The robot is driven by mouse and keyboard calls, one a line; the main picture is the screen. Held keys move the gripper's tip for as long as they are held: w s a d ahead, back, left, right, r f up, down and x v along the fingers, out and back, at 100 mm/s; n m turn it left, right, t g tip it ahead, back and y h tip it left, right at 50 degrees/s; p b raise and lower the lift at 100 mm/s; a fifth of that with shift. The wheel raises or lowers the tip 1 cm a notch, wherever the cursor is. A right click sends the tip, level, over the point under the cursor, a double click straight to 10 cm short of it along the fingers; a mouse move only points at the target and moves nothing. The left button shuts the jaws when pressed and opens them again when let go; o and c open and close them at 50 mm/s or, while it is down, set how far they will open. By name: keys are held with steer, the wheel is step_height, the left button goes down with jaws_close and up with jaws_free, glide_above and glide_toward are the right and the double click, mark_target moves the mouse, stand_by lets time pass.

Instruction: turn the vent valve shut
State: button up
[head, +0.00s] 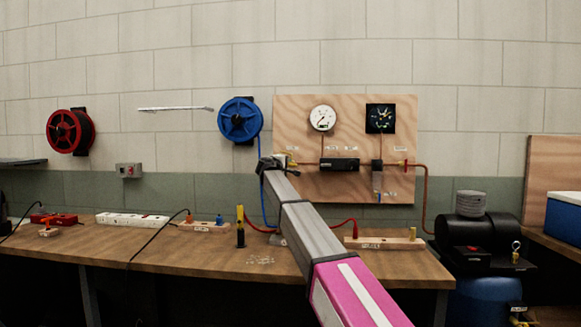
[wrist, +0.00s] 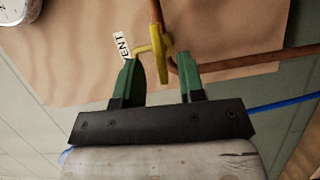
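In the head view my gripper (head: 270,163) is at the left edge of the plywood panel (head: 345,185), and the arm partly hides that area.
Below, the wooden bench (head: 190,250) holds power strips, cables and a wooden block (head: 384,243).

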mark_target(291, 163)
steer(key=x, duration=0.3)
steer(key=shift+w+d, duration=0.1)
steer(key=shift+w, duration=0.15)
jaws_close()
